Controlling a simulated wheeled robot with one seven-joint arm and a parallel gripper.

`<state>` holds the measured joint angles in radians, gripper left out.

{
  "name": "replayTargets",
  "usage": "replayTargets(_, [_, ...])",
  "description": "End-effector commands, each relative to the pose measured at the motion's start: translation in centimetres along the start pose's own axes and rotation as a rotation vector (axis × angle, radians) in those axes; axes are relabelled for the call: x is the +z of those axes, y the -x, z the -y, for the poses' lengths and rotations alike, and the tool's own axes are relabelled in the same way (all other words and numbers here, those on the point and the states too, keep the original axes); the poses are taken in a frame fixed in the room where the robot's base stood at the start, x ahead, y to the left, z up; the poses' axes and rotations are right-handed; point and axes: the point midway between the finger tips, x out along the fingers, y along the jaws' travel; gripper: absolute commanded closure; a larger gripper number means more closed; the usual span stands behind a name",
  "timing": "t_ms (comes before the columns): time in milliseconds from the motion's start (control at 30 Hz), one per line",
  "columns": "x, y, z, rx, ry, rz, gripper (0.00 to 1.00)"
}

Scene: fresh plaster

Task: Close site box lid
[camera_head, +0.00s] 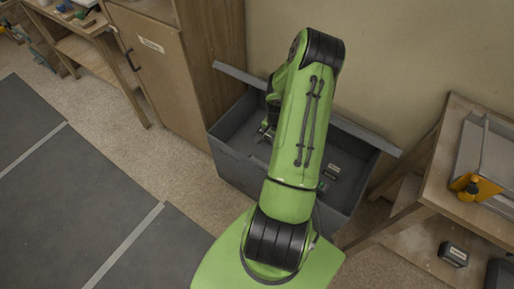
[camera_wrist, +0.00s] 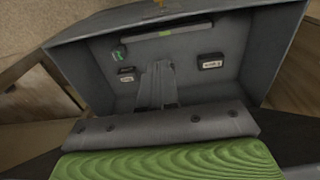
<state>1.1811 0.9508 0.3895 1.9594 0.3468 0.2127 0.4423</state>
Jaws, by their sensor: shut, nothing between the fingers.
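The grey site box (camera_head: 232,163) stands on the floor against the wall, in the middle of the head view. Its lid (camera_head: 366,135) is open, raised along the wall side and seen nearly edge-on; my green arm hides its middle. My gripper (camera_head: 266,133) is shut and empty, over the left part of the box opening and partly hidden by my arm. In the wrist view, my gripper (camera_wrist: 157,84) points into the box (camera_wrist: 82,62), whose grey walls surround the view. I cannot tell whether the gripper touches the box.
Small dark labelled cases lie in the box, one (camera_wrist: 211,62) at right and another (camera_wrist: 126,75) at left in the wrist view. A wooden cabinet (camera_head: 155,65) stands left of the box. A wooden table (camera_head: 437,185) stands close on its right. Floor at left is open.

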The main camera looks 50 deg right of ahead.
Motion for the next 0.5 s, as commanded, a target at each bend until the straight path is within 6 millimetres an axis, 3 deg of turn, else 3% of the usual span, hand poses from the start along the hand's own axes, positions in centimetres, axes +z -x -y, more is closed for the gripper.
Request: replayTargets(500, [0.2,-10.5,0.1,0.0,-0.001,0.005,1.0])
